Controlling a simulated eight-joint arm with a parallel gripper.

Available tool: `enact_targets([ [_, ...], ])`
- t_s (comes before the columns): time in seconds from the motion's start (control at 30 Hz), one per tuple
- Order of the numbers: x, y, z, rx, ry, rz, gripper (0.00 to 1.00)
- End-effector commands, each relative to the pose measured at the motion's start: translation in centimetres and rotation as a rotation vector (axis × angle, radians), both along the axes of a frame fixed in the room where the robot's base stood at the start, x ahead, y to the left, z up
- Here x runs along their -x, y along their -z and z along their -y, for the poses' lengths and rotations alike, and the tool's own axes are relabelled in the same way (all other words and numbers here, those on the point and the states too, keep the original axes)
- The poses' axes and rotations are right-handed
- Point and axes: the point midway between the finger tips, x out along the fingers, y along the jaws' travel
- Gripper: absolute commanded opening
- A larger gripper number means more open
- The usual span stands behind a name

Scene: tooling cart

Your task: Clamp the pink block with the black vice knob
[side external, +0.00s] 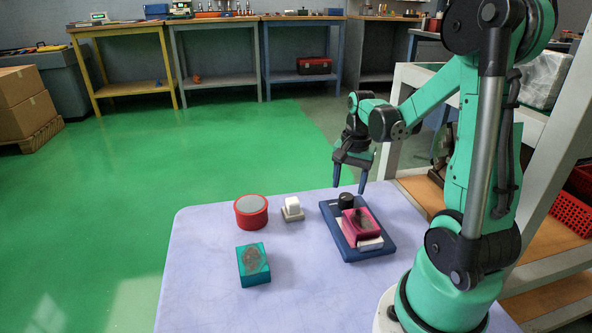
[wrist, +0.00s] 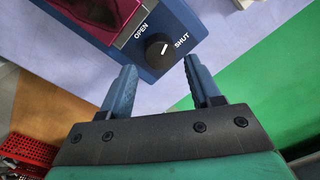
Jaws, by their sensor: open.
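The pink block (side external: 361,222) sits on the blue vice (side external: 352,254), on the table's right side, with a pale piece (side external: 370,244) along its front. The pink block also shows at the top left of the wrist view (wrist: 110,14). The black vice knob (side external: 345,200) stands behind the block. In the wrist view the knob (wrist: 159,52) lies between the words OPEN and SHUT, and its white mark slants toward SHUT. My gripper (side external: 350,189) is open and empty. Its fingertips (wrist: 160,72) are apart on either side of the knob's line, not visibly touching it.
A red round container with a grey top (side external: 251,211), a small white block on a pale base (side external: 292,209) and a teal block (side external: 253,264) stand left of the vice. The pale table (side external: 205,290) is clear at its front. A shelf rack (side external: 545,250) stands behind my arm.

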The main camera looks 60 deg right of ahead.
Motion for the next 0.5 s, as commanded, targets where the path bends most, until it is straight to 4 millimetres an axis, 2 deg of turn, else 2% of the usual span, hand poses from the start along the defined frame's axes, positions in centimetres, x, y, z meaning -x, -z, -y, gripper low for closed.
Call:
enact_targets([
  [0.2,0.1,-1.6,0.0,0.000,0.000,0.000,0.57],
  [0.47,0.1,-1.8,0.0,0.000,0.000,0.000,0.57],
  [0.5,0.1,-1.7,0.0,0.000,0.000,0.000,0.62],
])
